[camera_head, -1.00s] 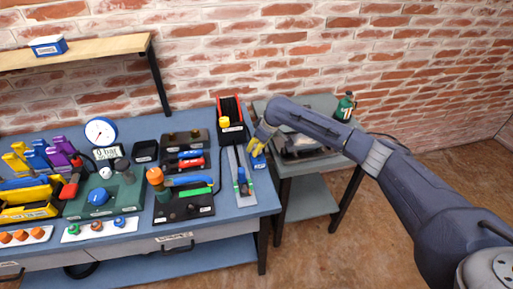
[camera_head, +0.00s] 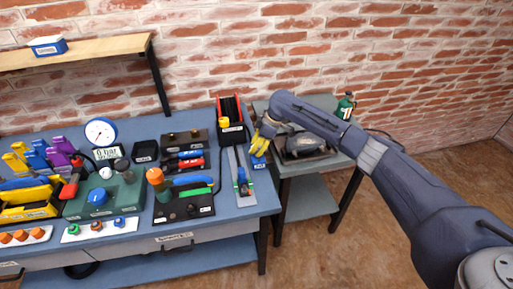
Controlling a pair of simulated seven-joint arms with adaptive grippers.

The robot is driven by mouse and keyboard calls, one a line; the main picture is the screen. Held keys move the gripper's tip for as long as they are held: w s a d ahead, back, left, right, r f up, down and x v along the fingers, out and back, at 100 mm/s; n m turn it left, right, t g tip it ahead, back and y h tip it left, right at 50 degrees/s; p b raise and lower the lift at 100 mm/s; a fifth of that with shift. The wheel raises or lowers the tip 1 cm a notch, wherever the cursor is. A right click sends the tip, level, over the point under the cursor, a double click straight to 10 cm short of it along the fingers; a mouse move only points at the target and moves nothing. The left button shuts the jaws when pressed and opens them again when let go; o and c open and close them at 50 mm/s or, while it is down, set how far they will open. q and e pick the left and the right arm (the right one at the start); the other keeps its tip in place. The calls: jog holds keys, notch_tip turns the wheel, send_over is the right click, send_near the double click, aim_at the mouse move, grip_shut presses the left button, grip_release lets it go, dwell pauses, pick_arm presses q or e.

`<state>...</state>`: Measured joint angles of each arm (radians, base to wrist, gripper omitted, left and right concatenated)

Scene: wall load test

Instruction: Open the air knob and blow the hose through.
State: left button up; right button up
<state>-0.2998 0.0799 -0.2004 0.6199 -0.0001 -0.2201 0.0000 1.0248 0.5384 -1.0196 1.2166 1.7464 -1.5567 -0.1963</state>
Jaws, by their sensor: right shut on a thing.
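My right gripper (camera_head: 261,145), with yellow fingers, is at the right edge of the blue bench, pointing down and shut. Just below it is a small blue block (camera_head: 258,162) with a white label, apparently the air knob's base. The knob itself is hidden between the fingers. A grey plate (camera_head: 233,170) with a blue and red fitting (camera_head: 243,184) lies to the left of the block. I cannot make out clearly which part is the hose. A round white gauge (camera_head: 101,132) and a display (camera_head: 107,153) that seems to read 0 bar stand further left. My left gripper is out of view.
A green box with a blue knob (camera_head: 98,197), a black tray with an orange-capped tool (camera_head: 156,178), and a black reel stand (camera_head: 231,118) crowd the bench. A side table (camera_head: 283,168) holds a grey machine (camera_head: 305,146) and a green bottle (camera_head: 346,106).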

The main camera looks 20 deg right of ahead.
jog(key=n+g, duration=0.1)
jog(key=n, duration=0.2)
jog(key=n+g, duration=0.1)
jog(key=n, duration=0.2)
jog(key=shift+a+g, duration=0.15)
jog(key=shift+g, duration=0.15)
jog(key=n+g, duration=0.1)
jog(key=n, duration=0.2)
jog(key=n+g, duration=0.1)
jog(key=n, duration=0.2)
jog(key=shift+h, duration=0.3)
jog(key=shift+f+n, duration=0.1)
jog(key=shift+n, duration=0.2)
jog(key=o, duration=1.3)
jog(key=v, duration=1.2)
